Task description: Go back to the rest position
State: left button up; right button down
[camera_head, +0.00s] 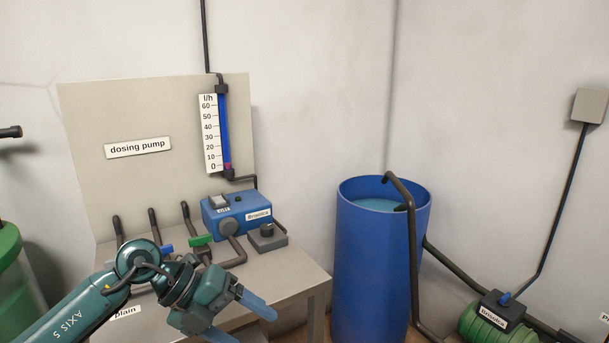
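My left arm comes in from the lower left, and my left gripper (254,327) is in front of the grey bench (289,271), near its front edge. Its two blue fingers are spread apart, with nothing visible between them; the lower finger runs close to the bottom edge of the picture. The arm hides part of the bench top and of the pipes on it. My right gripper is not in view.
On the bench stand a blue dosing pump (238,213), pipes with a blue valve handle (166,248) and a green valve handle (200,240). A flow gauge (224,130) is on the back panel. A blue barrel (372,260) and green pump (484,325) stand right.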

pick_arm(q)
jog(key=s+d+r+n+t+h+p, duration=0.2)
jog(key=s+d+r+n+t+h, duration=0.3)
jog(key=d+n+h, duration=0.45)
jog(key=a+f+n+t+y, duration=0.9)
jog(key=n+t, duration=0.2)
jog(key=n, duration=0.4)
jog(key=s+a+f+n+g+y+p, duration=0.1)
jog(key=s+a+f+n+g+y, duration=0.1)
jog(key=s+f, duration=0.4)
jog(key=s+a+f+n+g+y, duration=0.2)
jog(key=s+f+n+g+y, duration=0.2)
jog(key=f, duration=0.6)
jog(key=shift+s+a+f+n+p, duration=0.15)
jog(key=shift+s+a+n+p, duration=0.25)
jog(key=shift+s+n, duration=0.65)
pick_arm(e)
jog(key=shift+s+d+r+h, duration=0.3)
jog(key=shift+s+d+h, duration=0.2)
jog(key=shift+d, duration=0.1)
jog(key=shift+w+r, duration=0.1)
pick_arm(q)
jog(key=shift+c, duration=0.3)
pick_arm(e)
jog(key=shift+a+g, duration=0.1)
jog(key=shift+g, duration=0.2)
